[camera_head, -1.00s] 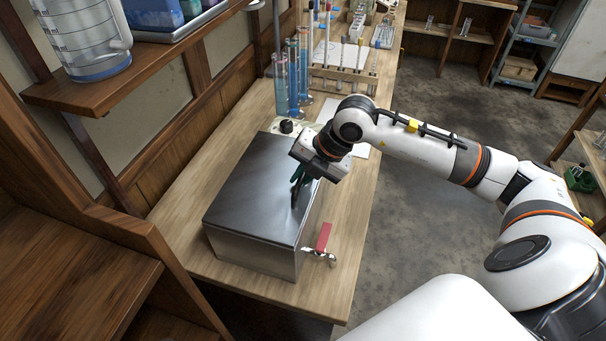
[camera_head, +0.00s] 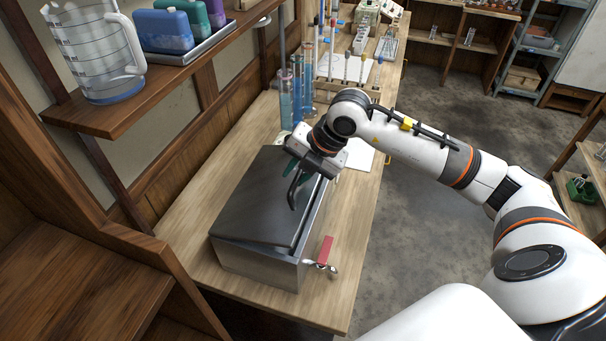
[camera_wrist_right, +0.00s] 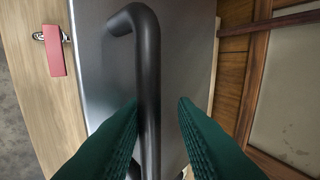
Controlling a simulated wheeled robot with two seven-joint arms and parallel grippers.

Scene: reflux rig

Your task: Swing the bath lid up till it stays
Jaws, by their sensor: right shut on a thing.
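The bath is a steel box (camera_head: 255,268) on the bench by the wall. Its flat grey lid (camera_head: 255,205) is tilted slightly up, with a narrow gap along its right side and its left side low. A black bar handle (camera_head: 293,192) stands on the lid near the right side; it also shows in the right wrist view (camera_wrist_right: 148,75). My right gripper (camera_head: 291,170) is shut on the handle, its green fingers (camera_wrist_right: 160,112) on either side of the bar. Part of the handle is hidden by the gripper. My left gripper is out of view.
A tap with a red lever (camera_head: 325,250) sticks out at the box's near right corner. Blue-filled cylinders (camera_head: 297,90) and a tube rack stand behind the box. A shelf (camera_head: 150,108) with a jug (camera_head: 95,55) and bottles overhangs at the left.

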